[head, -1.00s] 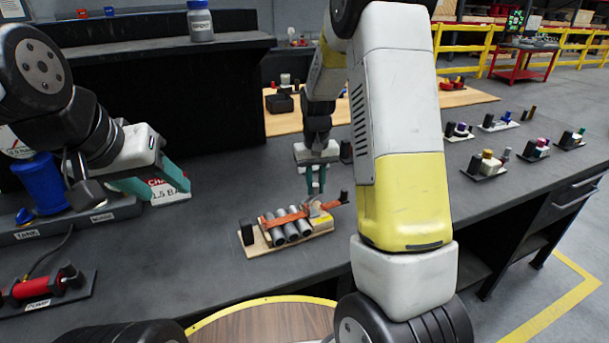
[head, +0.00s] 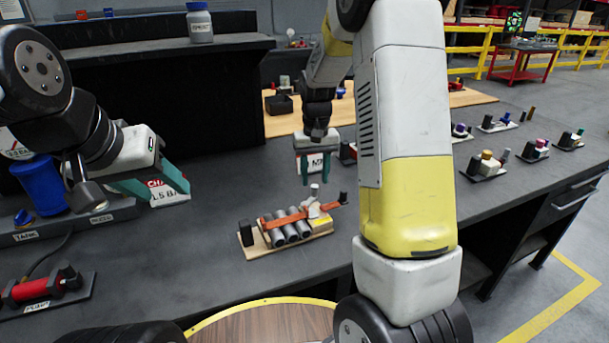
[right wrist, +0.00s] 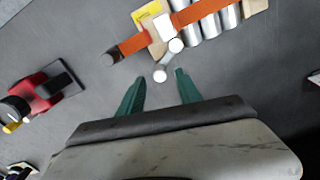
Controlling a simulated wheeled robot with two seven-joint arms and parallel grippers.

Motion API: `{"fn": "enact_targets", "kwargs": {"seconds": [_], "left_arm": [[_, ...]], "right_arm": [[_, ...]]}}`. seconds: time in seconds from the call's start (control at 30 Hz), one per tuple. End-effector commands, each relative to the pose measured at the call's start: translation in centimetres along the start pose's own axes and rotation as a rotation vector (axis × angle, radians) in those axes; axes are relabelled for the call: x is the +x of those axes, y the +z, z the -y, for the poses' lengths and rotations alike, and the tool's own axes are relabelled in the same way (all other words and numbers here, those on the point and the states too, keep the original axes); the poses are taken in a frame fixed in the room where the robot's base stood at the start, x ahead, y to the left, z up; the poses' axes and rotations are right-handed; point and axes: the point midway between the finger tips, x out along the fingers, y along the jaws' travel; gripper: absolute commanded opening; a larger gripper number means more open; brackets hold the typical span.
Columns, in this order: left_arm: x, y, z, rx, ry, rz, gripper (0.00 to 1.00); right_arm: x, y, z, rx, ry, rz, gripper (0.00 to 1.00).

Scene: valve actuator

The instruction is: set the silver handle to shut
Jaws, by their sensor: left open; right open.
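The valve unit (head: 262,246) is a wooden board on the dark bench with several grey cylinders and an orange bar (head: 272,223) across them. The small silver handle (head: 314,190) stands at its right end, by a yellow patch.
A blue tank (head: 42,187) and a red pump (head: 38,289) stand at the left. A red and black object (right wrist: 40,92) lies beside the unit in the right wrist view. Several small fixtures (head: 487,165) stand at the right. The bench in front of the unit is clear.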

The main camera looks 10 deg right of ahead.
Motion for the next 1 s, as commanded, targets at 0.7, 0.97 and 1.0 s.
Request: {"fn": "enact_targets", "kwargs": {"seconds": [0.7,0.97,1.0], "left_arm": [[0.0,0.0,0.0,0.000,0.000,0.000,0.51],[0.0,0.0,0.0,0.000,0.000,0.000,0.51],[0.0,0.0,0.0,0.000,0.000,0.000,0.51]], "right_arm": [[-4.5,0.3,0.0,0.001,-0.005,-0.008,0.41],[-10.6,5.3,0.5,0.003,-0.087,-0.137,0.41],[-11.7,6.6,0.6,0.002,-0.102,-0.166,0.41]]}}
